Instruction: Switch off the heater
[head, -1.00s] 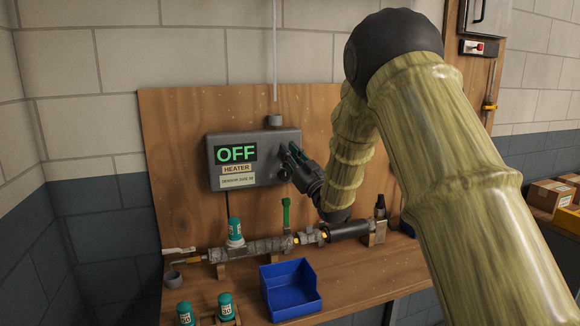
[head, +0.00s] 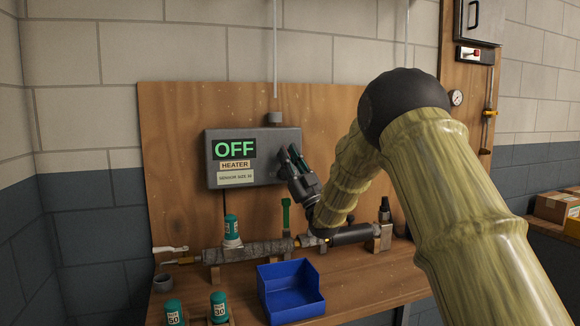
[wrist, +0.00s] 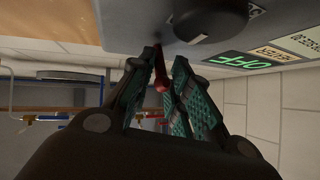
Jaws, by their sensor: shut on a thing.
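The heater box (head: 266,145) is a grey box on the wooden back panel. Its display (head: 235,149) reads OFF in green, above a HEATER label. My gripper (head: 293,154) is at the right side of the box. A dark round knob (wrist: 208,17) on the box is close to the fingertips. In the head view the fingers hide the lever.
A pipe assembly with a green-handled valve (head: 286,214) runs along the bench below the box. A red-button switch box (head: 475,54) is mounted at upper right.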

